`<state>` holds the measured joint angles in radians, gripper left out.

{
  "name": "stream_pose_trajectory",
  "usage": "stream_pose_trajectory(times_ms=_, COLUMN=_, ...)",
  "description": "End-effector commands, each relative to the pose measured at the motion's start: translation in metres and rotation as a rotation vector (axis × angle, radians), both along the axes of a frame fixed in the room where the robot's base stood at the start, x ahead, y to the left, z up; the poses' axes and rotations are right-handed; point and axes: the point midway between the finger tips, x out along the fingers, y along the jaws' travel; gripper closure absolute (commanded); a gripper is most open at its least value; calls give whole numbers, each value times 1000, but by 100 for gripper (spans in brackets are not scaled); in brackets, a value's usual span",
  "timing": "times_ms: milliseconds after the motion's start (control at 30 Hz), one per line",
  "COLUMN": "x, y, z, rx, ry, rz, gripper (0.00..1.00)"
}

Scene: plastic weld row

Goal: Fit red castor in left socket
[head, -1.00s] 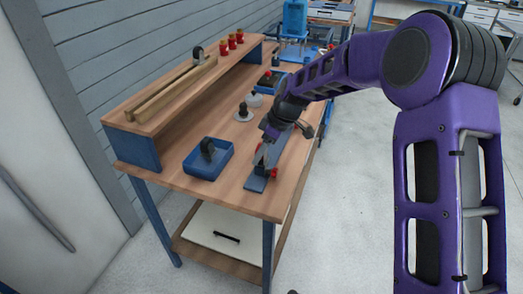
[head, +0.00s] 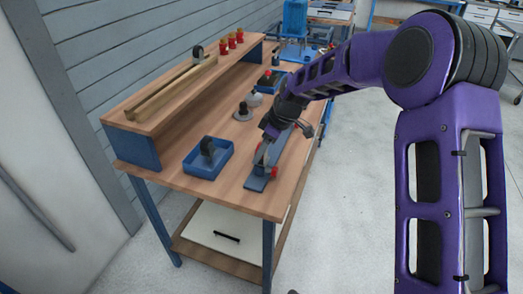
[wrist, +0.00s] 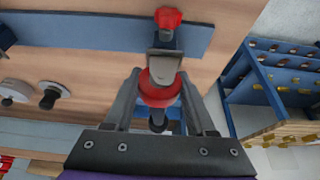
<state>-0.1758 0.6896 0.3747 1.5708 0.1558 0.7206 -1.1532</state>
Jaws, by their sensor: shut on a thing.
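My gripper (wrist: 158,98) is shut on the red castor (wrist: 157,88), which sits between its two fingers in the wrist view. A grey metal part (wrist: 164,61) stands just beyond the red wheel. A long blue bar (wrist: 95,32) lies on the bench beyond it, with a red knob-like part (wrist: 168,18) at one end. In the head view my gripper (head: 262,156) is low over the near end of the blue bar (head: 256,183). The red part there (head: 274,172) is beside the fingers. I cannot make out the left socket, nor whether the castor touches the bar.
A blue tray (head: 190,169) with a dark-wheeled castor (head: 207,147) stands left of my gripper. Grey castors (head: 243,113) stand farther back. A raised wooden shelf (head: 150,122) runs along the bench's left side, carrying red-topped items (head: 231,40). The bench's front corner is bare.

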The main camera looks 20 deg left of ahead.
Motion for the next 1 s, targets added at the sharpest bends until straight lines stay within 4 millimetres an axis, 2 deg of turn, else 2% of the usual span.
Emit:
stream_pose_trajectory(times_ms=833, x=0, y=0, z=-7, rx=1, ry=0, rz=0, gripper=100)
stream_pose_trajectory(times_ms=867, x=0, y=0, z=-7, rx=1, ry=0, rz=0, gripper=42)
stream_pose_trajectory(times_ms=1000, x=0, y=0, z=-7, rx=0, ry=0, rz=0, gripper=17)
